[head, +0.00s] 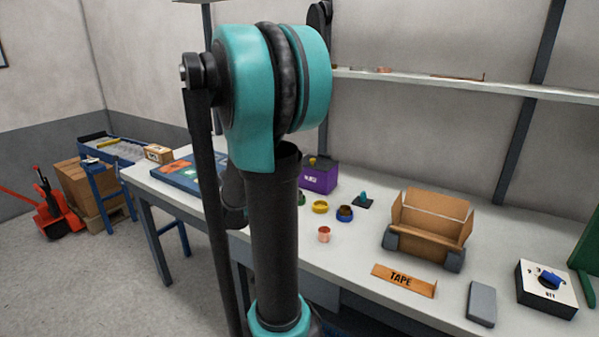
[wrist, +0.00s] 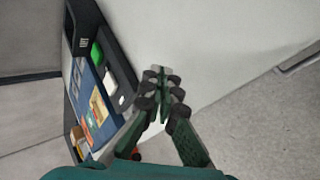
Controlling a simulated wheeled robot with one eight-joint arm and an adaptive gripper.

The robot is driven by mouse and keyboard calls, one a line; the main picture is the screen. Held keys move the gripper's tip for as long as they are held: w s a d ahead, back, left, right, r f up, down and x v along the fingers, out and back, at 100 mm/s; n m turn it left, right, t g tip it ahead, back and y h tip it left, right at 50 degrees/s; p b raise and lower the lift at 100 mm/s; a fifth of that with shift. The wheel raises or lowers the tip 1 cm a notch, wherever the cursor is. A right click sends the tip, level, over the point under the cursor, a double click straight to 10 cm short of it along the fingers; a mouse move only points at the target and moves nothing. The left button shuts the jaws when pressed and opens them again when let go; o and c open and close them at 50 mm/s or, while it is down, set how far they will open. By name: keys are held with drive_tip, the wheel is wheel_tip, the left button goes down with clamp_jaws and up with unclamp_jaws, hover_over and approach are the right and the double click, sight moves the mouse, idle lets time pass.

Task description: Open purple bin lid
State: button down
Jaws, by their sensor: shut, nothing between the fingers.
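The purple bin (head: 318,179) stands on the white table in the head view, just right of my arm, with a small white label on its front. A dark top with a small yellowish piece shows on it; I cannot tell how the lid sits. My gripper (wrist: 162,88) is shut and empty in the wrist view, over or near a pale surface. The purple bin is not in the wrist view. In the head view my arm stands in front of the table, and my gripper is hidden.
Copper (head: 323,235) and yellow (head: 320,207) rings, an open cardboard box (head: 430,222), a TAPE sign (head: 404,280), a grey block (head: 481,304) and a dial box (head: 547,288) lie on the white table (head: 350,263). A blue board (wrist: 92,98) is left of my gripper.

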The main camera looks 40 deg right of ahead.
drive_tip(key=w+d+n+h, duration=0.1)
drive_tip(key=d, duration=0.1)
drive_tip(key=d+n+h, duration=0.1)
drive_tip(key=d+n, duration=0.1)
drive_tip(key=d, duration=0.1)
drive_tip(key=w+d+r+n+h, duration=0.1)
drive_tip(key=d, duration=0.2)
drive_tip(key=shift+w+d+n+g, duration=0.1)
drive_tip(key=shift+w+n+g, duration=0.2)
drive_tip(key=shift+w+n, duration=0.1)
drive_tip(key=d+n+h, duration=0.1)
drive_tip(key=d+n, duration=0.1)
drive_tip(key=d, duration=0.1)
drive_tip(key=w+d+r+n+h, duration=0.1)
drive_tip(key=d+n, duration=0.2)
drive_tip(key=d+n+h, duration=0.1)
drive_tip(key=d+n, duration=0.1)
drive_tip(key=d, duration=0.1)
drive_tip(key=shift+w+d+r+g+h, duration=0.2)
drive_tip(key=shift+w+d+g+h, duration=0.1)
drive_tip(key=shift+w+d+g, duration=0.1)
drive_tip(key=x, duration=0.9)
drive_tip(key=shift+d, duration=0.35)
drive_tip(key=shift+w+d+r+n, duration=0.15)
drive_tip(key=shift+r+n, duration=0.1)
drive_tip(key=shift+n, duration=0.05)
drive_tip(key=shift+r, duration=1.75)
drive_tip(key=shift+r, duration=0.15)
